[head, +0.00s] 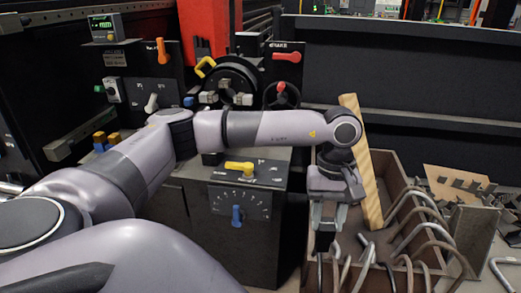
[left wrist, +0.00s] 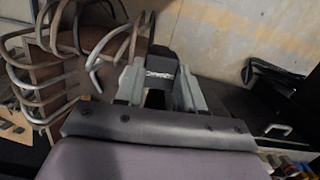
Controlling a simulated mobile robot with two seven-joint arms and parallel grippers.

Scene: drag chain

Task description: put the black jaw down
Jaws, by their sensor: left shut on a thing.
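My left gripper (head: 326,212) points down over the left side of a brown wooden crate (head: 388,164). The left wrist view shows its two grey fingers (left wrist: 160,88) shut on the black jaw (left wrist: 162,66), a dark block with pale markings on its face. My right gripper is in neither view.
Several bent metal tubes (head: 420,222) hang over the crate's edges. A wooden plank (head: 366,170) leans up out of it. A black machine with a round chuck (head: 233,82), a yellow lever (head: 240,168) and a blue knob (head: 237,216) stands to the left. Bare floor shows in the wrist view (left wrist: 235,30).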

